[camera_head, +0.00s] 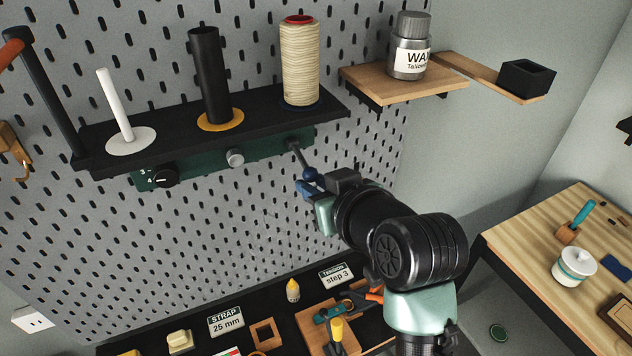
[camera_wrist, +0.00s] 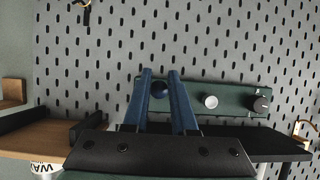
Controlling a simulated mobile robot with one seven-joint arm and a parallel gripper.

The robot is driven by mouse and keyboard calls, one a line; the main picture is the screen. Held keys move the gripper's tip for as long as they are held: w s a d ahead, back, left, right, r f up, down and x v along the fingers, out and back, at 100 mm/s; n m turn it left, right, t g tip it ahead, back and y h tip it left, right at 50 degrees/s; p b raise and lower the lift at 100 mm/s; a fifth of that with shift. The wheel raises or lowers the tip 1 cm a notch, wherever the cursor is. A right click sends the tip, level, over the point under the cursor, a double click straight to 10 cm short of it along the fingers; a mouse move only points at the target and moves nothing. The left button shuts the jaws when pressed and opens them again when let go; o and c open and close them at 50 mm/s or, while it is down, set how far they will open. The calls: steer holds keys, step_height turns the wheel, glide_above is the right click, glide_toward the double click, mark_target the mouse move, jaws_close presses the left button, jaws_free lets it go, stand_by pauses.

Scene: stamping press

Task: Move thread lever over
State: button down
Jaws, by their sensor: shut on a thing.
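The thread lever (camera_head: 299,156) is a thin dark rod with a dark blue ball knob. It sticks out from the right end of the green panel (camera_head: 205,161) below the black shelf and slants down to the right. My gripper (camera_head: 308,186) is at the knob, its blue fingers shut on it. In the wrist view the ball knob (camera_wrist: 160,89) shows between the two finger tips of my gripper (camera_wrist: 159,84). The fingers hide part of the lever in both views.
The black shelf (camera_head: 185,137) above holds a white peg (camera_head: 114,104), a black tube (camera_head: 209,77) and a thread spool (camera_head: 299,62). The panel also has a silver knob (camera_head: 235,158) and a black dial (camera_head: 165,177). A wax jar (camera_head: 409,46) stands on a wooden shelf at right.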

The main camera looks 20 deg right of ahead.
steer(key=shift+w+f+b, duration=0.5)
steer(key=shift+f+b, duration=0.25)
steer(key=shift+f, duration=0.1)
steer(key=c, duration=1.4)
jaws_free()
steer(key=shift+s, duration=0.1)
steer(key=shift+c, duration=0.2)
steer(key=o, duration=0.4)
steer(key=shift+c, duration=0.2)
